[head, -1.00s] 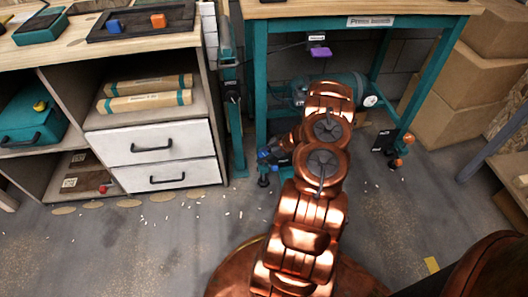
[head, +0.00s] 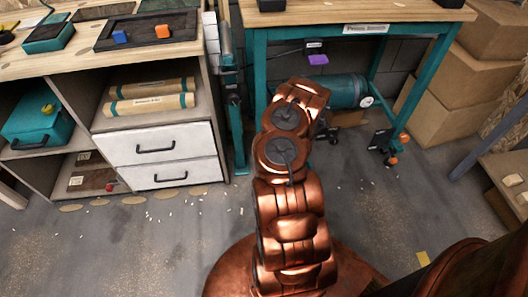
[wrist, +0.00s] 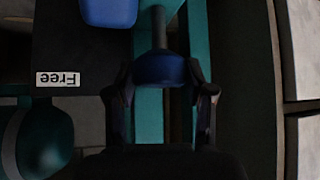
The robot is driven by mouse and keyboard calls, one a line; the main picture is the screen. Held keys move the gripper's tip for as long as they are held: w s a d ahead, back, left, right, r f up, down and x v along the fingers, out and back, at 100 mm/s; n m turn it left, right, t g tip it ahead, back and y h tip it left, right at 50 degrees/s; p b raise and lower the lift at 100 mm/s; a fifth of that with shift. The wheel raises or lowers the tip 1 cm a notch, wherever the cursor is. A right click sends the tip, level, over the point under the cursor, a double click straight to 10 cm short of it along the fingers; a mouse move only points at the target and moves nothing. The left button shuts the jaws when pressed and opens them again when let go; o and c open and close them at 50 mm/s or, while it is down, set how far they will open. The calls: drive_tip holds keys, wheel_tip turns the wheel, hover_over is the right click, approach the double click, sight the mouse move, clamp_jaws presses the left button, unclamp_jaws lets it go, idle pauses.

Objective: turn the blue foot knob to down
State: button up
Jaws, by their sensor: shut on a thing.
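The blue foot knob (wrist: 158,69) is in the upper middle of the wrist view, at the end of a dark stem. My gripper (wrist: 160,80) has one dark finger on each side of it and is shut on it. In the head view my copper arm reaches down under the teal workbench (head: 357,29) at its left leg and hides my gripper and the blue knob. A label reading "Free" (wrist: 58,79), upside down in the picture, is on a dark plate left of the knob.
Another blue part (wrist: 108,12) lies at the top of the wrist view. The bench's right foot has an orange knob (head: 404,137). A teal tank (head: 345,91) stands under the bench. White drawers (head: 155,145) are to the left, cardboard boxes (head: 425,115) to the right.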

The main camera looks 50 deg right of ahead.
drive_tip(key=m+h, duration=0.1)
drive_tip(key=m+p, duration=0.1)
drive_tip(key=shift+a+m+g+h, duration=0.2)
drive_tip(key=shift+m+g+h, duration=0.1)
drive_tip(key=shift+g+h, duration=0.1)
drive_tip(key=m+h, duration=0.1)
drive_tip(key=m+g+h, duration=0.1)
drive_tip(key=m, duration=0.1)
drive_tip(key=shift+w+d+g, duration=0.1)
drive_tip(key=shift+w+g, duration=0.05)
drive_tip(key=shift+g, duration=0.15)
drive_tip(key=m+g+h, duration=0.1)
drive_tip(key=m, duration=0.2)
drive_tip(key=shift+d+g, duration=0.1)
drive_tip(key=shift+g, duration=0.3)
drive_tip(key=shift+d+m+g+h+b, duration=0.1)
drive_tip(key=shift+m+g+h+b, duration=0.25)
drive_tip(key=shift+m+g, duration=0.45)
drive_tip(key=shift+d+m, duration=0.1)
drive_tip(key=shift+m, duration=0.3)
drive_tip(key=shift+s, duration=0.2)
drive_tip(key=o, duration=0.9)
drive_tip(key=shift+a, duration=0.2)
